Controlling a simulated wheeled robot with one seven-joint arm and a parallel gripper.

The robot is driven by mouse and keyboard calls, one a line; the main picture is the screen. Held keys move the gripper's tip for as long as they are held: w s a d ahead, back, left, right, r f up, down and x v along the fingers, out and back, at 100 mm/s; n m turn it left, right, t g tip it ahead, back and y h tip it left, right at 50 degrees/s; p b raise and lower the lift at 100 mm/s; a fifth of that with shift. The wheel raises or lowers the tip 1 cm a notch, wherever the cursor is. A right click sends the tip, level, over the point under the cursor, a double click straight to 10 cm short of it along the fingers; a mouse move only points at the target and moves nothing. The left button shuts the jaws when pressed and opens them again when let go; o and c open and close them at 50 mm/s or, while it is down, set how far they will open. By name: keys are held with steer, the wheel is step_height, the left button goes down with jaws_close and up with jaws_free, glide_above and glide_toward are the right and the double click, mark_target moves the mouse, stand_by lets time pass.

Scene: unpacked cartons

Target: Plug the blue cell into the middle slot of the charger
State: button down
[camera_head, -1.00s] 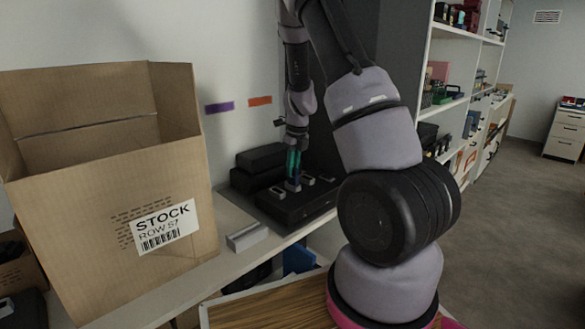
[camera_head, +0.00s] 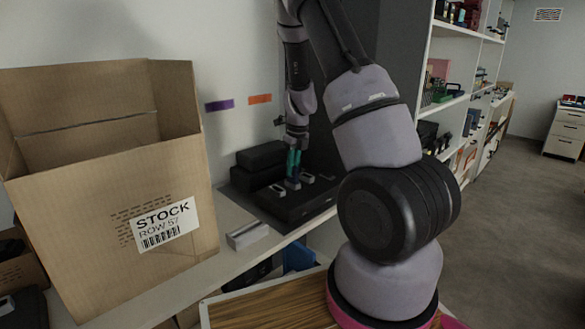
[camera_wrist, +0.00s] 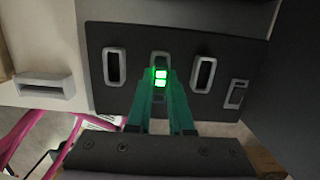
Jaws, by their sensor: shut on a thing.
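My gripper (camera_head: 293,172) points down over the black charger (camera_head: 312,208), its teal fingers closed on the blue cell (camera_head: 292,184). The cell is upright and its lower end is at the charger's top; how deep it sits is hidden. In the wrist view my gripper (camera_wrist: 160,80) meets at the charger's middle slot (camera_wrist: 160,59), whose grey rim shows just beyond the fingertips. Two bright green lights (camera_wrist: 160,78) show between the fingertips; I cannot tell whether they belong to the cell or the charger. Empty-looking slots lie left (camera_wrist: 115,67) and right (camera_wrist: 204,75) of it.
A large open carton (camera_head: 110,190) labelled STOCK stands left on the white shelf. A small grey block (camera_head: 247,236) lies on the shelf before the charger. Black boxes (camera_head: 260,158) stand behind the charger. A dark panel (camera_head: 358,120) rises beyond my arm.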

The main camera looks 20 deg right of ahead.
steer(key=shift+f, duration=0.5)
steer(key=c, duration=0.7)
jaws_free()
steer(key=shift+c, duration=0.2)
